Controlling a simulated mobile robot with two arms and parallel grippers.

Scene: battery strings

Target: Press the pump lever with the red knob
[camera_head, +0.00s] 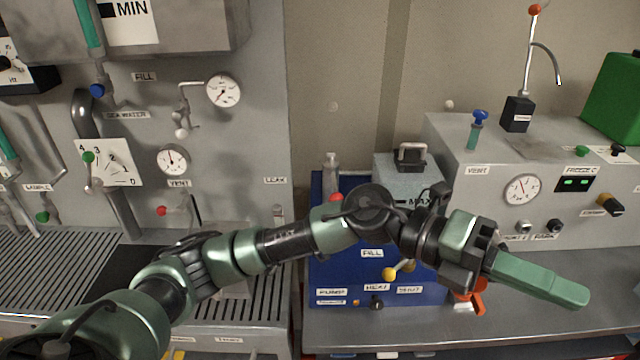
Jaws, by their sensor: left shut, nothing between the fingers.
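Several red knobs show, and I cannot tell from labels which is the pump lever's. One red knob (535,10) tops an upright thin metal rod on a black base (517,114), on the grey cabinet at the right. A second red knob (336,197) shows just above my left arm, by the blue box. A third, small red knob (161,211) is on the left panel. My left gripper (572,292) is shut and empty, pointing right above the counter in front of the grey cabinet, apart from all these knobs. My right gripper is out of view.
The blue box (330,275) stands mid-counter, partly hidden by my left arm. An orange handle (478,303) sits below my gripper. The grey cabinet (450,190) carries a gauge and a blue-topped valve (480,117). Counter (560,325) at right looks clear.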

